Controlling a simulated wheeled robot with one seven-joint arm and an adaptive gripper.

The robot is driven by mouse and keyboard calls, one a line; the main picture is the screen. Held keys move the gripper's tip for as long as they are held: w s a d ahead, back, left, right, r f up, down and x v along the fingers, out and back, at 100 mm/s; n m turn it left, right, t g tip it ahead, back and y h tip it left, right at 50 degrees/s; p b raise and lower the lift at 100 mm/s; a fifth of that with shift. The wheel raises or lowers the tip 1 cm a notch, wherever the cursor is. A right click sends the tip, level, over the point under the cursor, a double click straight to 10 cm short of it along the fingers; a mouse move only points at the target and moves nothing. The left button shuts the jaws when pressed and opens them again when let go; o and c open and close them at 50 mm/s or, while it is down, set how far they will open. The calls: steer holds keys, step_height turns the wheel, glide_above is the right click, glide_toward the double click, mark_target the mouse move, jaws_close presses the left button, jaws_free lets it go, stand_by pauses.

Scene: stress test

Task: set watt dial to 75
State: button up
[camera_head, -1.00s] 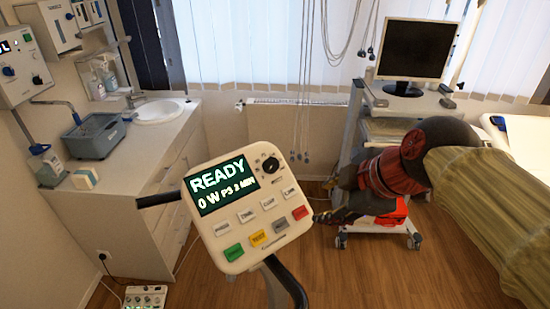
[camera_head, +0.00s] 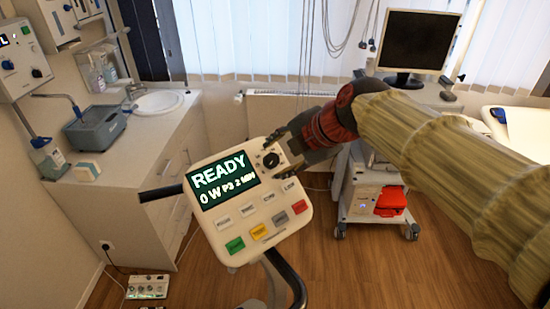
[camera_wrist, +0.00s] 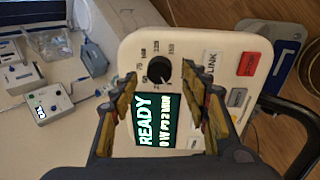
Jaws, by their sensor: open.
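The white console (camera_head: 258,232) stands tilted on its post, and its screen (camera_head: 222,180) reads "READY", "0 W" and "P3 2 MIN". The black watt dial (camera_head: 271,160) is at the console's upper right corner in the head view. In the wrist view the dial (camera_wrist: 159,70) lies between and beyond my two open fingers, with printed numbers around it. My gripper (camera_head: 284,153) is open at the console's upper right, close to the dial. I cannot tell whether a fingertip touches it. The fingers cover parts of the console's face in the wrist view.
Black handlebars (camera_head: 160,193) stick out beside the console. A cart (camera_head: 362,205) with a monitor (camera_head: 418,42) stands behind my arm at the right. A sink counter (camera_head: 120,170) is at the left. The wooden floor between is mostly clear.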

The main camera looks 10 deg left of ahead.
mark_target(271, 161)
steer(key=shift+x, duration=1.2)
steer(key=shift+c, duration=1.1)
steer(key=c, duration=0.9)
steer(key=shift+c, duration=0.2)
